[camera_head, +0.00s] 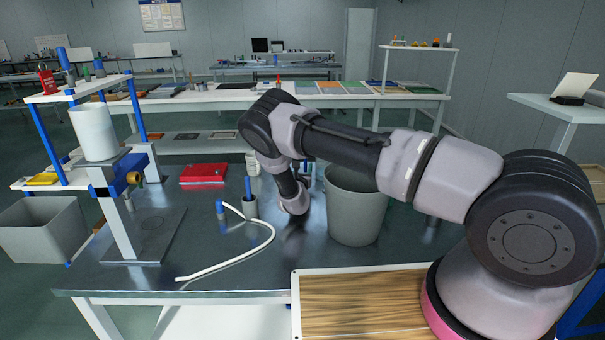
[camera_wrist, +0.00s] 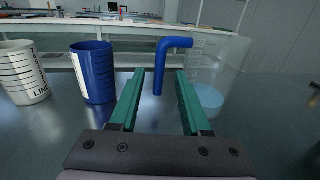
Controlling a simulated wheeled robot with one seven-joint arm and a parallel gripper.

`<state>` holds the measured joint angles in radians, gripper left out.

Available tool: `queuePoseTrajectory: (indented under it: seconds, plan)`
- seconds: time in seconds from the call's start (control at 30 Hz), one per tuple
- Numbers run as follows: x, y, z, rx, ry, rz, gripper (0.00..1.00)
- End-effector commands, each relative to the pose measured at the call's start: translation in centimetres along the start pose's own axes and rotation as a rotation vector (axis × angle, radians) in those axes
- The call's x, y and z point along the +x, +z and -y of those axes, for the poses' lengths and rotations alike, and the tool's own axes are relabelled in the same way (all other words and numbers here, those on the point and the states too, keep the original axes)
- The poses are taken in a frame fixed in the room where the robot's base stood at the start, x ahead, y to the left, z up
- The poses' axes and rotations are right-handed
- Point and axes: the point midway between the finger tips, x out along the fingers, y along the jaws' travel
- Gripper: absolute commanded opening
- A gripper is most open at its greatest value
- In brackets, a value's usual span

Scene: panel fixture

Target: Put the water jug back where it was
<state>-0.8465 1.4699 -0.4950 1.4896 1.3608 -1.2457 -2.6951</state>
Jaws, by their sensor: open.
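The water jug (camera_wrist: 222,68) is clear, with pale blue water low inside and a blue hooked handle (camera_wrist: 160,62) on its left side. It stands upright on the dark bench top, at the right of the wrist view. My gripper (camera_wrist: 160,74) is open, with green fingers. The handle shows between the two fingers, and the right finger overlaps the front of the jug. I cannot tell whether either finger touches it. In the head view my arm hides the gripper and most of the jug's area.
A blue cup (camera_wrist: 93,72) and a white marked cup (camera_wrist: 22,72) stand left of my gripper. A large grey bin (camera_head: 353,215) stands right of my wrist. A stand with a white container (camera_head: 93,132), a red binder (camera_head: 203,174) and a white hose (camera_head: 235,262) are left.

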Motion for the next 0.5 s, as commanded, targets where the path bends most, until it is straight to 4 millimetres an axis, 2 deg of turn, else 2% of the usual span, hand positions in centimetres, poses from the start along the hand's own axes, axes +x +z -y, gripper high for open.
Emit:
queuePoseTrajectory:
  seconds: [0.1, 0.23, 0.4, 0.5]
  plan:
    - [-2.3, 0.1, -0.1, -0.002, 0.002, 0.0, 0.47]
    - [-3.8, 0.0, -0.1, 0.0, 0.001, 0.0, 0.47]
    - [-4.4, 0.0, 0.0, 0.0, 0.0, 0.0, 0.47]
    - [-4.2, 0.5, 0.1, 0.028, -0.008, -0.009, 0.47]
